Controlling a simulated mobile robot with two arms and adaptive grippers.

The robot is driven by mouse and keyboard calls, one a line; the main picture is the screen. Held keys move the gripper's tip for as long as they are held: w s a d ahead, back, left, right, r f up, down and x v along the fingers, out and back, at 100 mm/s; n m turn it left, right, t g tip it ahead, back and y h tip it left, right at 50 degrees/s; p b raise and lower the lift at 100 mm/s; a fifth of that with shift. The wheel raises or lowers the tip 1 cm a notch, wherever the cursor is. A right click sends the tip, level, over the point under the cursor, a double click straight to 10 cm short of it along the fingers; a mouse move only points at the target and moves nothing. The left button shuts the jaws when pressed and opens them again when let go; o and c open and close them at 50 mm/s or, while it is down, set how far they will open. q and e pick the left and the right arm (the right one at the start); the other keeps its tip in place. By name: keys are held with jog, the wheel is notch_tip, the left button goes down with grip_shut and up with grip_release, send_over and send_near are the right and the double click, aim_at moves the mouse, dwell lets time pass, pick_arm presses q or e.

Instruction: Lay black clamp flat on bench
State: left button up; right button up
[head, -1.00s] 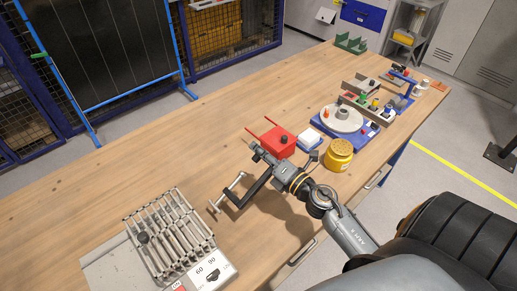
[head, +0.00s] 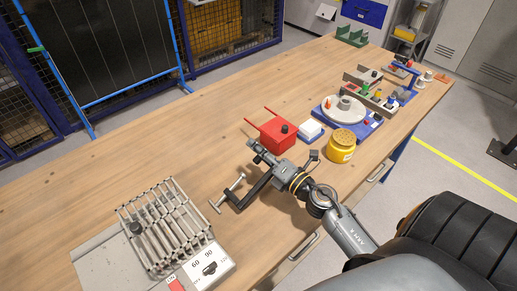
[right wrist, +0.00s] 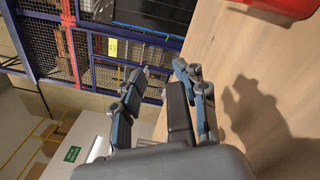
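The black clamp (head: 254,190), a dark bar frame with a silver screw and cross handle (head: 226,193), is at my right gripper (head: 256,147), over the front middle of the bench (head: 130,160). In the right wrist view, the fingers of the right gripper (right wrist: 160,75) are drawn partly together, with the clamp's dark bar (right wrist: 179,115) between them. The gripper looks shut on it; the exact contact is hidden. I cannot tell whether the clamp touches the bench. My left gripper is not in view.
A red box (head: 277,133) with two rods, a blue-and-white block (head: 311,131) and a yellow jar (head: 341,146) stand just beyond the gripper. A metal slatted rack (head: 165,228) lies at front left. A rotary jig (head: 343,110) stands farther right. Bare wood lies left of the clamp.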

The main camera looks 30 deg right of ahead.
jog(key=shift+s+f, duration=0.1)
jog(key=shift+s, duration=0.1)
jog(key=s+d, duration=0.2)
jog(key=s, duration=0.9)
jog(key=shift+s+f, duration=0.15)
jog(key=shift+s, duration=0.1)
